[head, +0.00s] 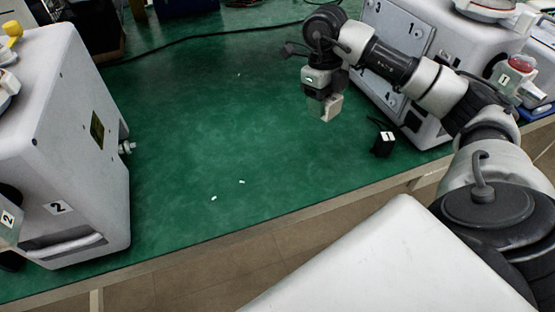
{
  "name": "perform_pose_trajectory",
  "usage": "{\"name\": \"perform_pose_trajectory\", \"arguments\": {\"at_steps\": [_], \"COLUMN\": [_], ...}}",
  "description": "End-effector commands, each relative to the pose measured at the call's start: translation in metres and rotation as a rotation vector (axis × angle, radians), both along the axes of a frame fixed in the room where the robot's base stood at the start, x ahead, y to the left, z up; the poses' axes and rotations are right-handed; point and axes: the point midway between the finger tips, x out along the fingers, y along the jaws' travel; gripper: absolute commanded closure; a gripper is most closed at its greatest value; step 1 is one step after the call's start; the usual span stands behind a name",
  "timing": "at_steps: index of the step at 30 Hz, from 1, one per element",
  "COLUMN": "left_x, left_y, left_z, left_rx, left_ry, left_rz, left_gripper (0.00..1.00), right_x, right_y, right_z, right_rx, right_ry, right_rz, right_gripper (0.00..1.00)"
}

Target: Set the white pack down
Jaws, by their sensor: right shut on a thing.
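The white pack (327,108) is a small pale block in the head view, right of centre towards the top. My right gripper (322,92) points down and is shut on it, with the pack hanging below the dark fingers. The pack appears to be above the green table top (220,125), but its height is hard to tell. The fingers hide the pack's upper part. My left gripper is not in view.
A white machine (85,140) marked 2 stands at the left. Another white machine (400,20) stands at the right behind my right arm. A small black box (383,146) lies beside it. A dark cable (200,50) crosses the back. The middle is mostly clear, with a few small white bits.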

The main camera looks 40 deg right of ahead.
Motion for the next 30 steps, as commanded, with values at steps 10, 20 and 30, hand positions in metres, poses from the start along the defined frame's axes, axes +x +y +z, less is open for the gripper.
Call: {"name": "perform_pose_trajectory", "arguments": {"at_steps": [10,20,30], "left_x": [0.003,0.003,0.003], "left_y": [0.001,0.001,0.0], "left_z": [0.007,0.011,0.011], "left_rx": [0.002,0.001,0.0], "left_ry": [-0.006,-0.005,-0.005], "left_rz": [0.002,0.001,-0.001], "left_gripper": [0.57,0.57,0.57], "right_x": [0.01,0.016,0.015], "right_y": [0.07,0.115,0.116], "right_z": [-0.04,-0.068,-0.106], "right_rx": [0.006,0.002,0.001], "right_ry": [0.003,0.001,0.004], "right_rz": [0.007,0.001,0.0], "right_gripper": [0.72,0.72,0.72]}}
